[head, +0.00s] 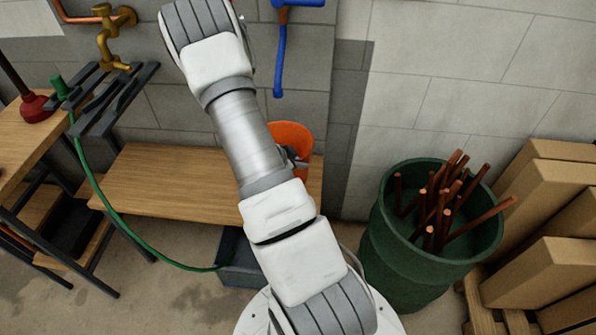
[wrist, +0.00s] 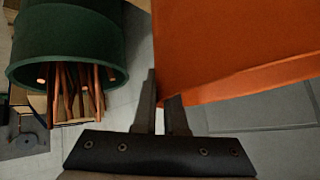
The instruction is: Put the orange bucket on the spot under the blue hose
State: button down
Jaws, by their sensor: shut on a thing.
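The orange bucket (head: 294,133) is near the right end of the wooden bench by the wall, partly hidden behind my arm. The blue hose (head: 280,62) hangs on the wall above it and slightly left, its open end apart from the bucket. My gripper (head: 296,158) is at the bucket's near side, mostly hidden by my arm. In the wrist view, my gripper's fingers (wrist: 165,102) are shut on the edge of the bucket (wrist: 235,45). I cannot tell whether the bucket rests on the bench or is held above it. No marked spot shows under the hose.
The wooden bench (head: 165,182) is clear left of my arm. A green hose (head: 108,205) runs down to a dark bin (head: 238,262). A green barrel of copper pipes (head: 405,250) stands right, beside cardboard boxes (head: 545,210). A brass tap (head: 106,45) is upper left.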

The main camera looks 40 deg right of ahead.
jog(key=f, duration=0.1)
jog(key=w+f+b, duration=0.1)
jog(key=f, duration=0.1)
jog(key=d+f, duration=0.1)
jog(key=f, duration=0.1)
jog(key=shift+w, duration=0.3)
jog(key=c, duration=1)
grip_release()
